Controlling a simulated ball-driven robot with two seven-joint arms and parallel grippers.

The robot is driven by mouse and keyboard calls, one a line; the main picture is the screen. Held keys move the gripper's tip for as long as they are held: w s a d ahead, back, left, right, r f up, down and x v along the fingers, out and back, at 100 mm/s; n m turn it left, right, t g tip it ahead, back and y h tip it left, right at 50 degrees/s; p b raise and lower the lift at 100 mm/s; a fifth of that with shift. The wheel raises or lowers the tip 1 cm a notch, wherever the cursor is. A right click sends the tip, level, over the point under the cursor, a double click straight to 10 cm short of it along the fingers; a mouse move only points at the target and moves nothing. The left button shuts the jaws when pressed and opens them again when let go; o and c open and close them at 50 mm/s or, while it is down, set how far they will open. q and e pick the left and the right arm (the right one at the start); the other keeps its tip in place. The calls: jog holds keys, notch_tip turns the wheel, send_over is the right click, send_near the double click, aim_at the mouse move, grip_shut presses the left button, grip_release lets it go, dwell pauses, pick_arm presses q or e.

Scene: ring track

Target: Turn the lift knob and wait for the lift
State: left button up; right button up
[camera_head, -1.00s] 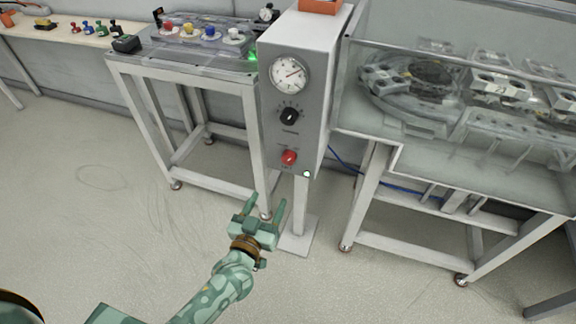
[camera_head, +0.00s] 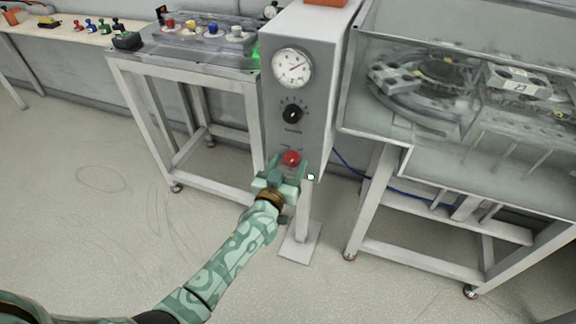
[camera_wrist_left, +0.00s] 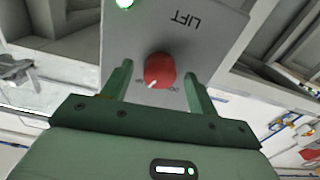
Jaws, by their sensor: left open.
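The red lift knob (camera_head: 291,158) sits low on the front of the grey control post (camera_head: 303,135). In the left wrist view the knob (camera_wrist_left: 160,70) is round with a white pointer mark, below an upside-down "LIFT" label (camera_wrist_left: 187,20). My left gripper (camera_head: 287,166) is open in front of the knob. In the left wrist view its fingers (camera_wrist_left: 158,88) stand one on each side of the knob, with gaps, so they are not clamped on it. A white lit lamp (camera_wrist_left: 124,3) is at the panel corner. My right gripper is not in view.
Above the knob are a black dial (camera_head: 291,113) and a round gauge (camera_head: 292,68). A glass-walled machine (camera_head: 470,150) stands close on the right. A table with coloured knobs (camera_head: 205,50) stands on the left. The floor in front is clear.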

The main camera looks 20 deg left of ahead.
pick_arm(q)
jog(key=c, duration=1)
